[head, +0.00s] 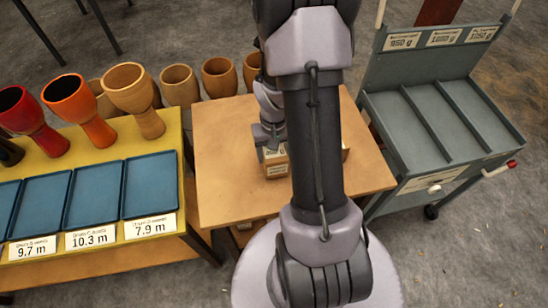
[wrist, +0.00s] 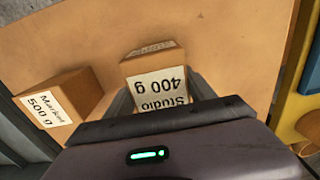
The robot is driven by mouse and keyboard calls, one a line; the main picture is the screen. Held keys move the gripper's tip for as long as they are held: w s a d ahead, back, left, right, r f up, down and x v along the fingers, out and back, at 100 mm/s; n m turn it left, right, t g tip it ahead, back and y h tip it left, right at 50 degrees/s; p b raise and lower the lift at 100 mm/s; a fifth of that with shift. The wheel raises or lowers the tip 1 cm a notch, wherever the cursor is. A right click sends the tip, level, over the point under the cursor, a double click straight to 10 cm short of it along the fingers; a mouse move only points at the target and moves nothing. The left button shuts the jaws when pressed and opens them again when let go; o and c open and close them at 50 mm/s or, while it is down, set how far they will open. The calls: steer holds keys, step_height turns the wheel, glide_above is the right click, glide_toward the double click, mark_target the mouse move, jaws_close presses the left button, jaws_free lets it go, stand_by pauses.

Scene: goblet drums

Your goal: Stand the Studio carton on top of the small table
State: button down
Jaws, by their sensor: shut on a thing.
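The Studio carton (wrist: 157,88), a small brown box with a white label reading Studio 400 g, is between the fingers of my gripper (wrist: 161,92) in the wrist view. Its label reads upside down there. In the head view the carton (head: 277,170) shows under my gripper (head: 272,142), over the middle of the small wooden table (head: 225,140). The small table's top (wrist: 225,45) fills much of the wrist view. I cannot tell whether the carton's base touches the tabletop. My arm hides part of the table in the head view.
Another carton labelled 500 g (wrist: 60,97) stands on the same table, mostly hidden by my arm in the head view. A grey trolley (head: 440,125) with dividers stands at right. A yellow bench (head: 170,139) with blue trays and goblet drums (head: 135,95) stands at left.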

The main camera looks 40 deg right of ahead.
steer(key=shift+f, duration=0.9)
steer(key=shift+r, duration=0.25)
steer(key=shift+f, duration=0.15)
steer(key=shift+c, duration=1.6)
jaws_free()
